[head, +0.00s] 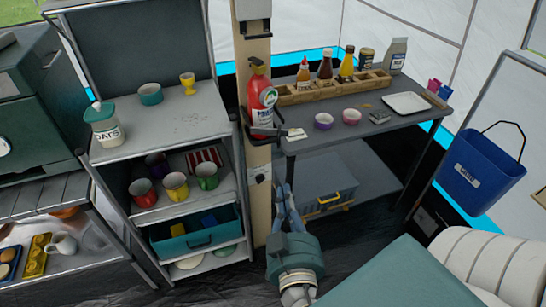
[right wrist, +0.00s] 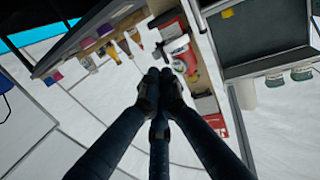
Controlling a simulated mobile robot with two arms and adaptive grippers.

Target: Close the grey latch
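A grey-blue storage box (head: 328,186) with yellow fittings on its front stands on the lower shelf of the side table. I cannot clearly make out a grey latch in either view. My left gripper is not in view.
A shelf unit with cups (head: 176,186) stands left of the post. A blue bucket (head: 480,172) hangs at right.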

